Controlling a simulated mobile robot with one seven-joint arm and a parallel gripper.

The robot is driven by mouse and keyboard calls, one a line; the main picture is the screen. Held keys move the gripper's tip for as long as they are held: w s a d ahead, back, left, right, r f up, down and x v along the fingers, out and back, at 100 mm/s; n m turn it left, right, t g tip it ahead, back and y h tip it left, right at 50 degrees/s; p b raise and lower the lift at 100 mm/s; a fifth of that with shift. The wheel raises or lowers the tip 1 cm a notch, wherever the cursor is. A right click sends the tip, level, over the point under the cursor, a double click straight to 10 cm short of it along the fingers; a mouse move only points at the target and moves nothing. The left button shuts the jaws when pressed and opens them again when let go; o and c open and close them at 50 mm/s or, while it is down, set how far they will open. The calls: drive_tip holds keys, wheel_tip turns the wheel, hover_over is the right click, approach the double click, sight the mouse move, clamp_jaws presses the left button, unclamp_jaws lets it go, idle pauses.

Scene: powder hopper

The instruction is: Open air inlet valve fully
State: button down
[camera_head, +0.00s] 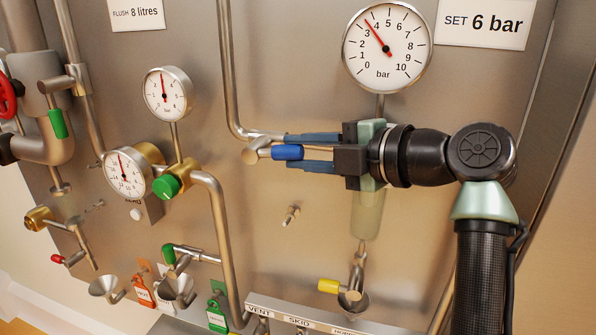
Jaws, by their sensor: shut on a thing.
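The blue-handled valve (255,152) sits at the lower end of a steel pipe that comes down the panel. Its blue lever grip (284,152) points right, roughly level. My gripper (291,152) comes in from the right, its two grey-blue fingers above and below the lever, shut on it. The dark gripper body hides the lever's right part. The big pressure gauge (400,60) above reads between 3 and 4 bar. The sign (484,22) beside it says "SET 6 bar".
Two smaller gauges (168,95) (126,174), a green knob (166,186) and other coloured valve handles are at the left. A yellow-handled valve (329,286) is below my gripper. A small metal fitting (291,216) stands out from the panel. The panel between is bare.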

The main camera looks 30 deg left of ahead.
drive_tip(key=shift+f+m+y+b, duration=0.3)
drive_tip(key=shift+f+y+b, duration=0.55)
drive_tip(key=shift+b, duration=0.8)
drive_tip(key=shift+r, duration=0.15)
drive_tip(key=c, duration=0.7)
unclamp_jaws()
drive_tip(key=shift+o, duration=0.2)
drive_tip(key=s+d+b, duration=0.2)
drive_tip(key=d, duration=1)
drive_tip(key=shift+d+r+b, duration=0.4)
drive_tip(key=shift+r, duration=0.05)
